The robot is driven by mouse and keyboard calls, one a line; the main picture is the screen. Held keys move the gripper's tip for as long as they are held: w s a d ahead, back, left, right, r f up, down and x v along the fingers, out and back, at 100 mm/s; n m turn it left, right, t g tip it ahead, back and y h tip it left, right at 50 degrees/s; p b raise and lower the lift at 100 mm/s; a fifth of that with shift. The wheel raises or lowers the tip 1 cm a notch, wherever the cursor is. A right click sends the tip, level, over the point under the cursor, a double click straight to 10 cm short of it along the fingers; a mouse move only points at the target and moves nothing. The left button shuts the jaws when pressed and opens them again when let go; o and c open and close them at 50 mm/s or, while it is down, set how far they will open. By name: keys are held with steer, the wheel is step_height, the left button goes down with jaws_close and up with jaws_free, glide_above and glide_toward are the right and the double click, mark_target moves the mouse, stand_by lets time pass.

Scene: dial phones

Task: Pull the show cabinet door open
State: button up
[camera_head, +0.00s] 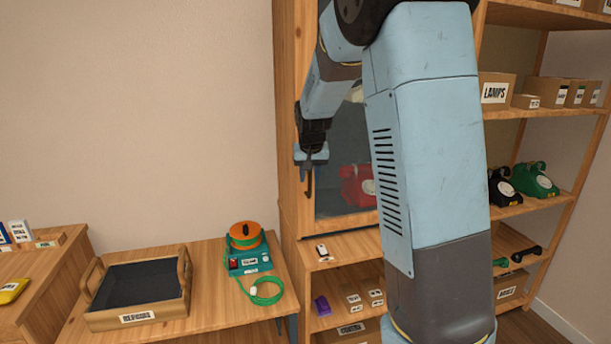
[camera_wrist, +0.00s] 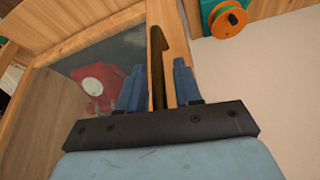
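The show cabinet (camera_head: 290,120) is a tall wooden case. Its door has a dark glass pane (camera_head: 342,200) with a red dial phone (camera_head: 356,186) behind it. My gripper (camera_head: 309,170) is at the left edge of the door, at the dark upright handle (camera_head: 309,189). In the wrist view, the handle (camera_wrist: 157,55) stands between the two blue fingers of my gripper (camera_wrist: 158,80). The fingers are apart, with a gap on the right of the handle. The door looks closed, but my arm hides much of its right side.
An open shelf (camera_head: 560,112) with boxes and phones stands right of the cabinet. At left, a low table (camera_head: 210,320) holds a tray (camera_head: 135,318) and a teal device with an orange reel (camera_head: 247,240). Bare wall lies left of the cabinet.

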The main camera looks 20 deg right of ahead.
jaws_close()
